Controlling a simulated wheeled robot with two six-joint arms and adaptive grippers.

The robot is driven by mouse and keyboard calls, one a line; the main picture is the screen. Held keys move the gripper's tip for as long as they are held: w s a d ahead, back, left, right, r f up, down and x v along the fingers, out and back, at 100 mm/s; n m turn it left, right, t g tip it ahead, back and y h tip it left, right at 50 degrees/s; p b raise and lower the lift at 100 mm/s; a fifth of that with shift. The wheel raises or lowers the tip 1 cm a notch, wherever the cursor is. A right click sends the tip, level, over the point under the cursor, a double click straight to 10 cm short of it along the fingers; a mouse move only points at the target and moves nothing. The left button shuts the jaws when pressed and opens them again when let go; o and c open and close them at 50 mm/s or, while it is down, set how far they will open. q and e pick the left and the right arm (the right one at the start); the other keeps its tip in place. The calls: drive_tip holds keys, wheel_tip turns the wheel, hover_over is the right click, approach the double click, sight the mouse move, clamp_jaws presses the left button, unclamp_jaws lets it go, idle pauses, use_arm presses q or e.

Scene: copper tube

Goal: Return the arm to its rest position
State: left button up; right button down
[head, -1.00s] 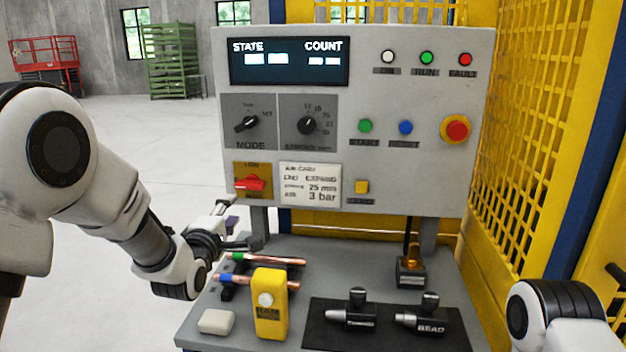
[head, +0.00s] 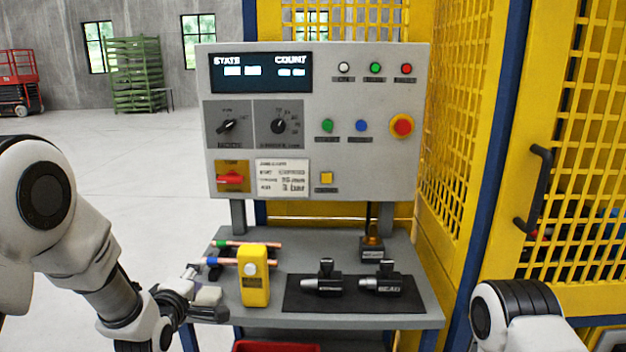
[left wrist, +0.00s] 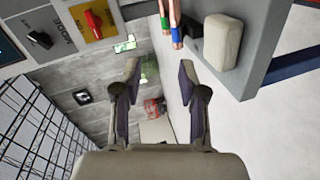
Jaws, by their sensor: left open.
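My left gripper (head: 207,292) is at the front left corner of the workbench, and it also shows in the left wrist view (left wrist: 160,72). Its two fingers are apart with nothing between them. Two copper tubes, one with a green band (head: 250,244) and one with a blue band (head: 226,261), lie on the bench beyond it. Their banded ends show at the top of the left wrist view (left wrist: 175,18). A pale block (left wrist: 222,42) is on the bench beside them, partly covered by the gripper in the head view. Only part of my right arm shows at lower right; its gripper is out of frame.
The grey control panel (head: 410,165) stands over the bench (head: 330,237). A yellow box (head: 255,285) and a black mat (head: 300,303) with two black tools are on the bench. Yellow mesh fencing (head: 465,120) closes the right side. Open floor lies left.

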use_arm(q)
drive_tip(key=s+f+m+g, duration=0.3)
drive_tip(key=s+f, duration=0.4)
drive_tip(key=f, duration=0.4)
drive_tip(key=s+f+m+g, duration=0.35)
drive_tip(key=s+f, duration=0.35)
drive_tip(key=f, duration=0.4)
drive_tip(key=s+f+m+g, duration=0.2)
drive_tip(key=s+f+g, duration=0.1)
drive_tip(key=s, duration=0.6)
drive_tip(key=s+f+m+g, duration=0.3)
drive_tip(key=s+f, duration=0.2)
drive_tip(key=s, duration=0.4)
drive_tip(key=s+f+m+g, duration=0.3)
drive_tip(key=s+f, duration=0.1)
drive_tip(key=s, duration=0.6)
drive_tip(key=shift+a+f+y, duration=0.15)
drive_tip(key=shift+a+y, duration=0.15)
